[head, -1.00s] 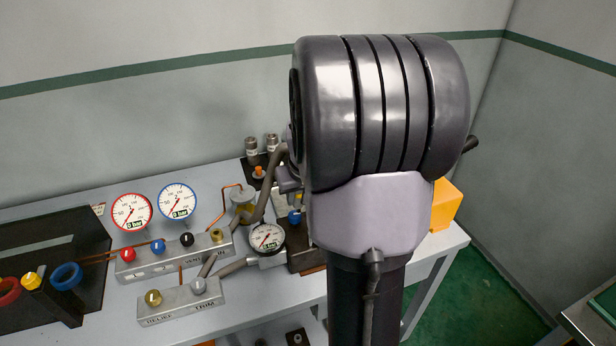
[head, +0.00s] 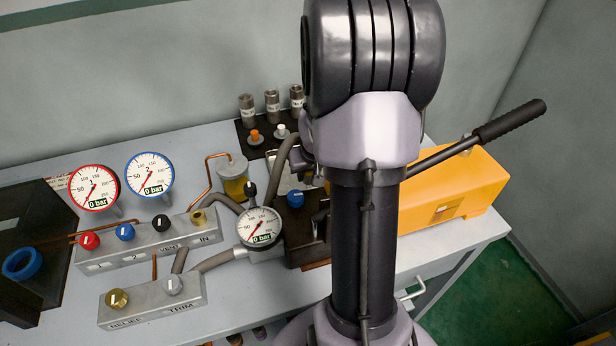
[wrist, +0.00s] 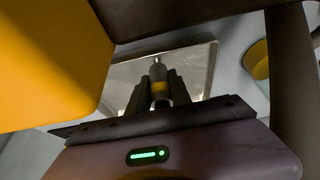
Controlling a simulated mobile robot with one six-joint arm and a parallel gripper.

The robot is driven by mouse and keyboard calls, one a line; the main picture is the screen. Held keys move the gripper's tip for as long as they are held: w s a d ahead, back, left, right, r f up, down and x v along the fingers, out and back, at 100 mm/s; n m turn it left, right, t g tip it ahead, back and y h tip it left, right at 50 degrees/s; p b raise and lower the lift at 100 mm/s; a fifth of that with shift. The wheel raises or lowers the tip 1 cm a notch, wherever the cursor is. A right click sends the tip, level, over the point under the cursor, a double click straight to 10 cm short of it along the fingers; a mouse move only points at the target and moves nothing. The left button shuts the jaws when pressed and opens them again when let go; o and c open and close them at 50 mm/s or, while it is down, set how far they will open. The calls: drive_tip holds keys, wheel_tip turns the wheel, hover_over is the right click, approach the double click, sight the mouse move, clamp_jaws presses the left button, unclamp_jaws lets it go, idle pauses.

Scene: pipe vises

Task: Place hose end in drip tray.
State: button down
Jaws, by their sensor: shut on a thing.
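In the wrist view my gripper (wrist: 160,88) is shut on the hose end (wrist: 157,72), a pale metal fitting with a yellow band. A flat grey metal tray (wrist: 201,62), which looks like the drip tray, lies beyond the fitting. The fitting's tip overlaps the tray in the picture; I cannot tell whether it touches. In the head view only part of the tray (head: 288,179) shows, left of my arm. There my arm hides the gripper and hose end.
A yellow pump box (head: 470,185) with a black-handled lever (head: 510,121) stands right of my arm. A dark block with a blue knob (head: 296,199), a gauge (head: 259,228) and a jar (head: 233,178) are close on the left. Fittings (head: 272,103) stand behind.

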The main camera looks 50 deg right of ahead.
drive_tip(key=c, duration=1.2)
unclamp_jaws()
